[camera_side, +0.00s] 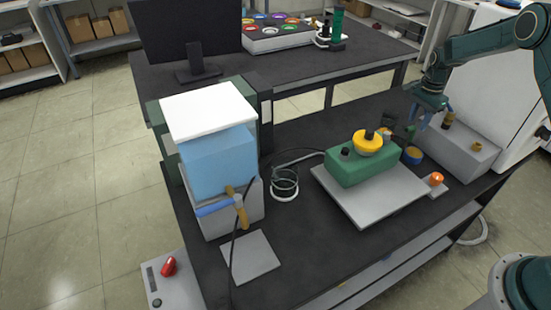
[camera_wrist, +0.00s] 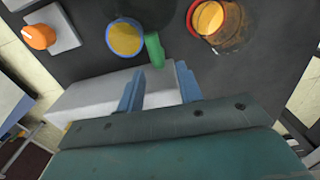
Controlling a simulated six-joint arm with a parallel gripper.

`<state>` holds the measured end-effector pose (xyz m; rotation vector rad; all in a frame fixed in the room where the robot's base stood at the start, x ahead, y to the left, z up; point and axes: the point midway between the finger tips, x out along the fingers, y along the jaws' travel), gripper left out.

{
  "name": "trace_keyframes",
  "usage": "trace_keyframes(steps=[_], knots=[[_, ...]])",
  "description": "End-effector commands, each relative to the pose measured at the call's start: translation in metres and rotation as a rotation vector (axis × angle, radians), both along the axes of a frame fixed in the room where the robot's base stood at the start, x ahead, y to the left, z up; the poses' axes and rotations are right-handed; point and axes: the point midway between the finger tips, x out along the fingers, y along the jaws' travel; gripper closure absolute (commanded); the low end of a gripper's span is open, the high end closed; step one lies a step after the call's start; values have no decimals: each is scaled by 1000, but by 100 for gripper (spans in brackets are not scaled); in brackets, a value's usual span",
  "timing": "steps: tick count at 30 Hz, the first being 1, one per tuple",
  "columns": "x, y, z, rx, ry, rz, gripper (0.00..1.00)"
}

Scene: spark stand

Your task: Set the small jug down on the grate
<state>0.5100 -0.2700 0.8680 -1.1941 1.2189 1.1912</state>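What looks like the small jug (camera_side: 412,156) is a blue-rimmed round vessel with a yellow inside, standing on the dark bench near the grey box. In the wrist view the jug (camera_wrist: 125,39) shows from above, with a green handle (camera_wrist: 154,50) on its right side. My gripper (camera_side: 433,108) is above and behind it in the side view. In the wrist view my gripper (camera_wrist: 158,80) has its two blue fingers apart with nothing held between them; the handle lies just past their tips. No grate is clearly identifiable; a dark wire ring stand (camera_side: 285,186) stands left of the green block.
A green block (camera_side: 350,172) with a yellow round top sits on a grey plate (camera_side: 372,212). An orange knob (camera_side: 437,179) is near the jug. A long grey box (camera_side: 470,150) is beside my gripper. An amber glass (camera_wrist: 226,25) stands right of the jug in the wrist view.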

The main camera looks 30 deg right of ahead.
Motion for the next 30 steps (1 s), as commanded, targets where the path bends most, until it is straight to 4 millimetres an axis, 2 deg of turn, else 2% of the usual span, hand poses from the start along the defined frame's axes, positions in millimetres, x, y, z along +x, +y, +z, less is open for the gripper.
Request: trace_keyframes(steps=[6,13,19,30], knots=[[1,0,38,-2,-4,0,64],[0,0,68,-1,-3,0,64],[0,0,79,-1,-1,0,64],[0,0,80,0,-1,0,64]])
